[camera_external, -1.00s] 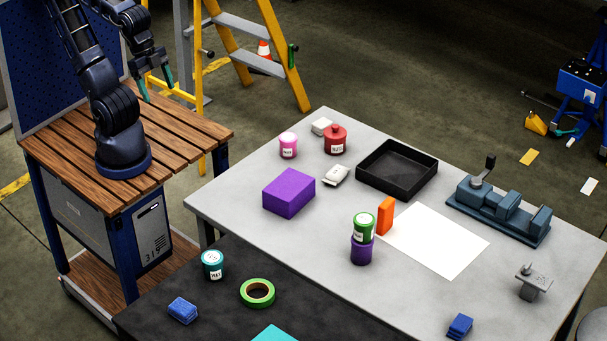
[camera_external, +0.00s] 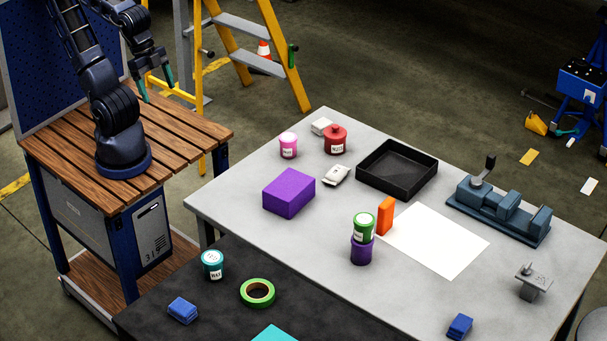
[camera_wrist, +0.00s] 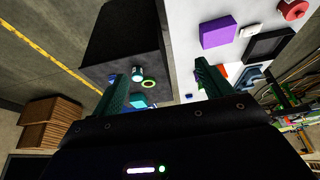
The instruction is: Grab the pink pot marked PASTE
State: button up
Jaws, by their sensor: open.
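The pink pot (camera_external: 288,146) stands upright at the far left part of the grey table, with a pale lid and a white label too small to read. A red pot (camera_external: 335,139) stands just right of it. My gripper (camera_external: 157,88) is open and empty, above my wooden-topped base, well left of and apart from the pink pot. In the wrist view its two green fingers (camera_wrist: 168,88) are spread wide with nothing between them. I cannot make out the pink pot in the wrist view.
A white block (camera_external: 321,126) sits behind the pots. A purple box (camera_external: 289,193), a white packet (camera_external: 336,175) and a black tray (camera_external: 372,185) are nearby. A green pot (camera_external: 363,227) stands on a purple one (camera_external: 361,251). A yellow ladder (camera_external: 285,70) stands behind the table.

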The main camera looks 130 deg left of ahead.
jog(key=w+a+f+n+g, duration=0.1)
jog(key=w+a+f+n, duration=0.2)
jog(key=w+a+n, duration=0.45)
jog(key=n+g, duration=0.4)
jog(key=n, duration=1.1)
send_over(288, 137)
notch_tip(288, 137, down, 24)
jog(key=shift+f, duration=0.1)
jog(key=shift+a+f, duration=0.1)
jog(key=shift+f, duration=5.35)
jog(key=c, duration=1.1)
jog(key=shift+r, duration=0.1)
jog(key=shift+c, duration=0.2)
